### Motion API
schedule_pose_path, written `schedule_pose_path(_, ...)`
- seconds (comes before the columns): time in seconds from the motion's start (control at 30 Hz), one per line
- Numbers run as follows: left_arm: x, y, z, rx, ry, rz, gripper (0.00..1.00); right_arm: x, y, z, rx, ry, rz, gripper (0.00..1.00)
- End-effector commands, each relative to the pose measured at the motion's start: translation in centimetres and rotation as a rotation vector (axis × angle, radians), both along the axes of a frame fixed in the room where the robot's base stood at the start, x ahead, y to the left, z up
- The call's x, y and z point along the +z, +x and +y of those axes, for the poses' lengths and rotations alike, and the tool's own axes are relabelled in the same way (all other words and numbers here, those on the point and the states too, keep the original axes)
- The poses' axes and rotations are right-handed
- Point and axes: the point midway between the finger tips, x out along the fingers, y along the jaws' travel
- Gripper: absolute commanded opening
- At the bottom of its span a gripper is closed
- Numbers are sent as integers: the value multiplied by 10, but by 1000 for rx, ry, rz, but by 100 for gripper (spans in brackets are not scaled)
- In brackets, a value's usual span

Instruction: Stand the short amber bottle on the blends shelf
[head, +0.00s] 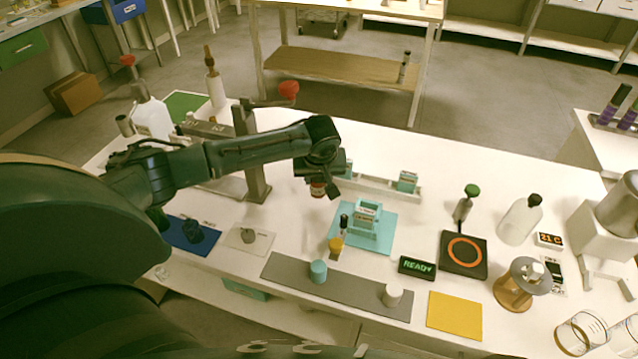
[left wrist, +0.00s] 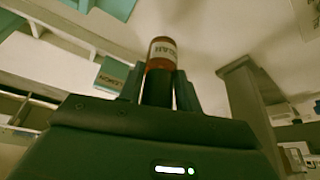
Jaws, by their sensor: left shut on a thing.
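A short amber bottle (head: 318,189) with a pale label is held in my left gripper (head: 326,180) above the table. I cannot tell from any readable sign which surface is the blends shelf. My right gripper is not in view.
A low white rack with a teal box (head: 407,181) stands right of the gripper. A teal mat (head: 375,243) with a teal holder (head: 367,214) lies nearer. A metal post (head: 256,182) with a red knob (head: 289,89) stands close left. The table right of the rack has free room.

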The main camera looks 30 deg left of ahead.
Motion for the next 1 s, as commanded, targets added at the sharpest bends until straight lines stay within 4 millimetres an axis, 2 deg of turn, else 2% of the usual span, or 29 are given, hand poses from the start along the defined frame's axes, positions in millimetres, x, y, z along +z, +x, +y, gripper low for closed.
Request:
schedule_pose_path(0.1, -19, 0, 0, 1, 1, 3, 9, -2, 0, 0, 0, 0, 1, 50)
schedule_pose_path(0.17, -24, 0, 0, 0, 0, 1, 9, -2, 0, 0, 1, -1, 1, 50)
schedule_pose_path(0.53, -29, -1, 0, 0, 0, 2, 9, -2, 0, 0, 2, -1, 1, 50)
schedule_pose_path(0.57, -28, -1, 0, 0, 0, 2, 36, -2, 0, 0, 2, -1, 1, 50)
schedule_pose_path(0.8, -28, -1, 0, 0, 0, 1, 56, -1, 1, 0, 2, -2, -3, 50)
schedule_pose_path(1.0, -28, 0, 0, 0, 0, 1, 56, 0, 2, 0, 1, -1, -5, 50)
